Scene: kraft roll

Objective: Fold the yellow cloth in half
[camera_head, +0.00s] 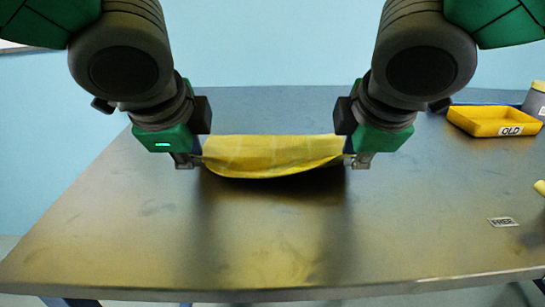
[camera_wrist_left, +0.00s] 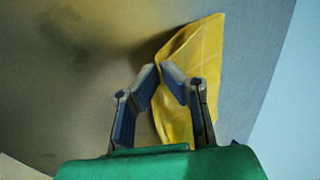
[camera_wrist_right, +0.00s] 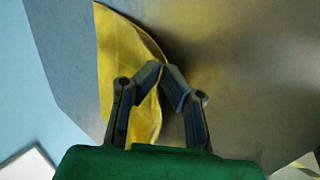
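The yellow cloth (camera_head: 270,155) spans between my two grippers near the middle of the table in the head view. Its near edge sags between them and a dark shadow lies below, so this edge is off the table. My left gripper (camera_head: 198,160) is at the cloth's left end, its fingers closed on the near corner. The cloth (camera_wrist_left: 200,60) also shows beyond the fingertips in the left wrist view. My right gripper (camera_head: 348,160) is closed on the opposite near corner. The right wrist view shows the cloth (camera_wrist_right: 125,60) at these fingertips. The cloth's underside is hidden.
The metal table (camera_head: 120,240) is bare in front of the cloth. A yellow tray (camera_head: 490,121) marked OLD stands at the back right, with a grey container (camera_head: 535,100) beside it. A small label (camera_head: 503,222) lies at the right, near a yellow object (camera_head: 540,187) cut off by the frame.

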